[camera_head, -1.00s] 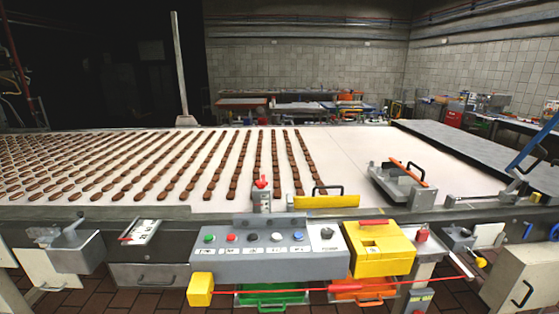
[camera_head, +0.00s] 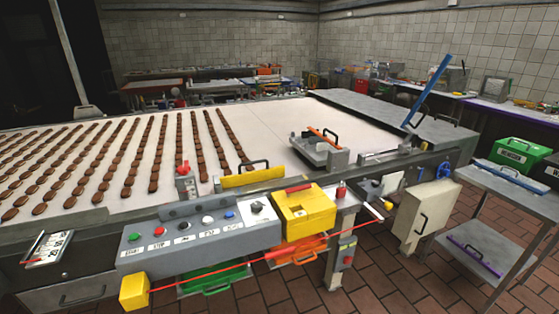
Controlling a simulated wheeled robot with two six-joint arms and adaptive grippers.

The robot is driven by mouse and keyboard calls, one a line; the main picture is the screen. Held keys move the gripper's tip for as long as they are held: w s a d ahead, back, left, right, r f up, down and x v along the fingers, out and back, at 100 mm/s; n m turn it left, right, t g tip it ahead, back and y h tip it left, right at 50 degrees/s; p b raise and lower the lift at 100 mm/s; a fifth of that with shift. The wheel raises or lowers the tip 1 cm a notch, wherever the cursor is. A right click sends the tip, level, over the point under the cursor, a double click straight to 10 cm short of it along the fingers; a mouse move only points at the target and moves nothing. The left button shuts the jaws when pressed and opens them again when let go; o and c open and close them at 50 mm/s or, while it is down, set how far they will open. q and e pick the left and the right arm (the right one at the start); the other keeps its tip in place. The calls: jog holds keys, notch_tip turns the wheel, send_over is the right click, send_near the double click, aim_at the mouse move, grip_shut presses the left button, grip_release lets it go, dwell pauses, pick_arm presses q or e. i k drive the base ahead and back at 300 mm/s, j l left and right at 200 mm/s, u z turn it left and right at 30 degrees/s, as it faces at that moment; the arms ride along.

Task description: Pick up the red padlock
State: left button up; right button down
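A small red object (camera_head: 341,191), which looks like the red padlock, is at the front edge of the conveyor, just right of the yellow box (camera_head: 306,222). It appears upright on top of a grey post; its shackle is too small to make out clearly. Another small red piece (camera_head: 183,168) tops a grey block on the belt's near edge, further left. Neither of my grippers is in view.
A grey control panel (camera_head: 190,236) with coloured buttons juts out in front of the conveyor (camera_head: 290,128). A red cord (camera_head: 215,276) runs below it. A grey trolley (camera_head: 510,196) with a green crate (camera_head: 520,154) stands right. Brick floor (camera_head: 400,285) is open at lower right.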

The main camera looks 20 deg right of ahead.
aim_at(341, 193)
jog(key=i+l, duration=0.15)
jog(key=l, duration=0.2)
jog(key=i+l, duration=0.2)
jog(key=l, duration=0.2)
jog(key=i+l, duration=0.15)
jog(key=l, duration=0.2)
jog(key=i+l, duration=0.2)
jog(key=l, duration=0.2)
jog(key=i+l, duration=0.15)
jog(key=l, duration=0.2)
